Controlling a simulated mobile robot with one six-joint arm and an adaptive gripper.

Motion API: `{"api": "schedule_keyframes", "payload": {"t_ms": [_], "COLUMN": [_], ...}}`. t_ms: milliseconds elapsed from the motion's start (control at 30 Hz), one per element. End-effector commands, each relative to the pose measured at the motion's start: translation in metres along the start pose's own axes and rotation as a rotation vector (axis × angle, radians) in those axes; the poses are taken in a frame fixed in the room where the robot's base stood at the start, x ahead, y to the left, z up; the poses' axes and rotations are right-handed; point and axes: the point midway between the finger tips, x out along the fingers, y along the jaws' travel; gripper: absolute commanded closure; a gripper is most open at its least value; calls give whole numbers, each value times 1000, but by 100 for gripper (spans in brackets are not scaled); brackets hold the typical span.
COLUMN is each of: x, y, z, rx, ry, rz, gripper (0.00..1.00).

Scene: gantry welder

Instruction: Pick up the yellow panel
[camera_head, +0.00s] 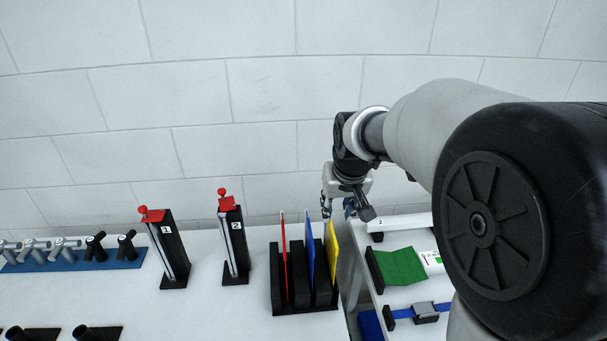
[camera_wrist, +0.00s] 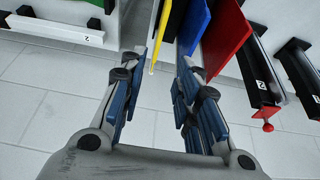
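The yellow panel (camera_head: 332,252) stands upright in the rightmost slot of a black rack (camera_head: 303,308), beside a blue panel (camera_head: 310,250) and a red panel (camera_head: 284,255). My gripper (camera_head: 338,207) is at the top of the yellow panel in the head view, partly hidden by its own wrist. In the wrist view my gripper (camera_wrist: 160,61) is open and its blue-padded fingers point toward the rack. The yellow panel (camera_wrist: 158,38) shows between the fingertips there, nearer the left one. The blue panel (camera_wrist: 194,26) lies close to the right fingertip. I cannot tell whether anything touches.
Two upright black stands with red knobs, numbered 1 (camera_head: 168,250) and 2 (camera_head: 233,245), are left of the rack. A gap separates the tables.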

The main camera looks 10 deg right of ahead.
Motion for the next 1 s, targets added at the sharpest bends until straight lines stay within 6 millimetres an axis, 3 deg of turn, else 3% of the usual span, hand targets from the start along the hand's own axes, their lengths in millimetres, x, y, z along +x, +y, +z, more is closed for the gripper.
{"api": "schedule_keyframes", "payload": {"t_ms": [167,600,1000], "x": [21,112,143], "y": [0,0,1], "z": [-6,-4,-4], "rx": [0,0,1], "ry": [-2,-3,-1], "rz": [0,0,0], "gripper": [70,70,70]}}
